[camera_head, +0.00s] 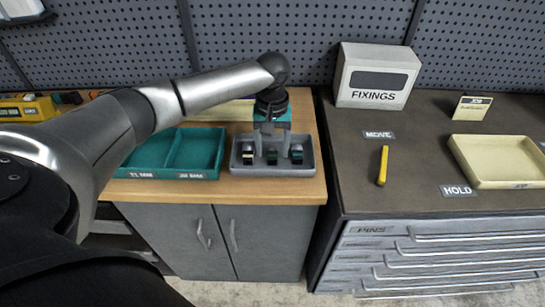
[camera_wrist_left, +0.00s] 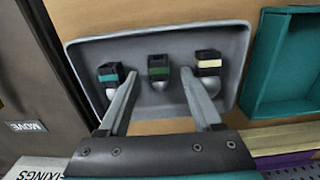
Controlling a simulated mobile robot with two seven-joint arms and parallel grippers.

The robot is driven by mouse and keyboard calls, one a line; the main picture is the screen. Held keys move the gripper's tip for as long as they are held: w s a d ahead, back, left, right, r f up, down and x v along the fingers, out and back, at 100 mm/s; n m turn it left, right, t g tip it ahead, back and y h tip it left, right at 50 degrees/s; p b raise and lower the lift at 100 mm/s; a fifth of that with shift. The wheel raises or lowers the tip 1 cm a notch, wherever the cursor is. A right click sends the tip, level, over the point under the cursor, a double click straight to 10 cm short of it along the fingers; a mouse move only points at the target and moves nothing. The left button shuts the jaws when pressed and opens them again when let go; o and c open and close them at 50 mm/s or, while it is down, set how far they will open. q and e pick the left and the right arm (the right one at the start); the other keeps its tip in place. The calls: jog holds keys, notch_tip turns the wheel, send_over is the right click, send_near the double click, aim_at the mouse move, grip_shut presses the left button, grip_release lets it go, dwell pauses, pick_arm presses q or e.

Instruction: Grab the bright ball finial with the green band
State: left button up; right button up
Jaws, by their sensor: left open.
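A grey tray (camera_head: 236,168) holds three dark, square-ended pieces with coloured bands and silvery rounded parts. The middle piece has a green band (camera_wrist_left: 158,71); it also shows in the head view (camera_head: 271,156). In the left wrist view, a teal-banded piece (camera_wrist_left: 109,77) lies to its left and a cream-banded piece (camera_wrist_left: 208,63) to its right. My left gripper (camera_wrist_left: 160,74) is open above the tray, its fingertips to either side of the green-banded piece. I cannot tell whether they touch anything. In the head view my left gripper (camera_head: 268,122) partly hides the tray's back. My right gripper is out of view.
A teal two-part tray (camera_head: 178,174) stands left of the grey tray on the wooden top. On the dark bench at right are a FIXINGS box (camera_head: 374,76), a yellow stick (camera_head: 383,166) and a cream tray (camera_head: 500,178). A pegboard stands behind.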

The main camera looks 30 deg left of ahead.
pick_arm(q)
jog(key=shift+f, duration=0.3)
jog(key=shift+c, duration=0.3)
grip_shut()
